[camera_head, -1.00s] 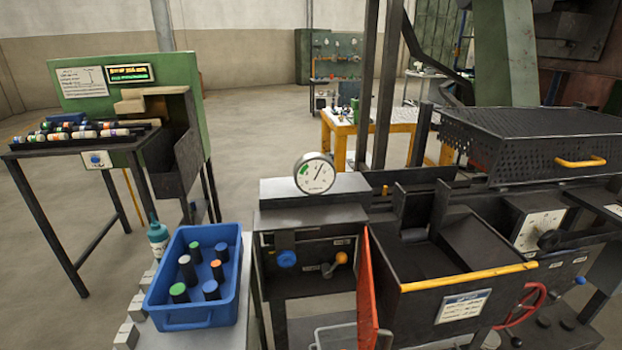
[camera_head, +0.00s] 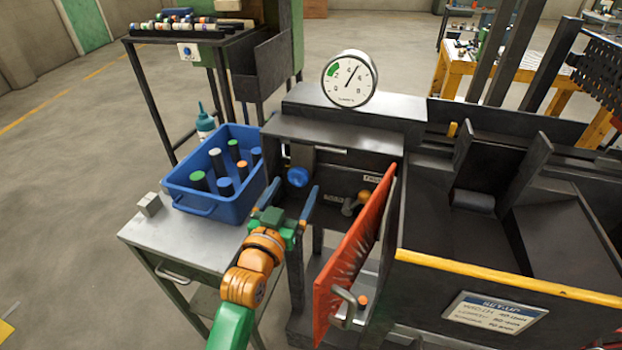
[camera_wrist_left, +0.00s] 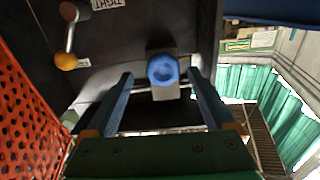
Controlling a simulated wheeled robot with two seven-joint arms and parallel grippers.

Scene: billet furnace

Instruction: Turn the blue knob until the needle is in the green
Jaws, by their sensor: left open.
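The blue knob (camera_head: 298,177) sits on the dark front panel below the gauge. It also shows in the left wrist view (camera_wrist_left: 162,70), ahead of the fingertips and between their lines. The round white gauge (camera_head: 349,78) stands on top of the housing. Its needle points up and to the right, outside the green band at the upper left of the dial. My left gripper (camera_head: 294,190) is open, in front of the knob, its blue fingers apart and with nothing between them; in the left wrist view (camera_wrist_left: 160,82) the knob lies just beyond them. My right gripper is out of view.
An orange-knobbed lever (camera_head: 363,197) is right of the blue knob. A red perforated door (camera_head: 350,265) stands open close to the right of my left gripper. A blue crate (camera_head: 180,178) with several cylinders stands on the metal table (camera_head: 190,240) at left.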

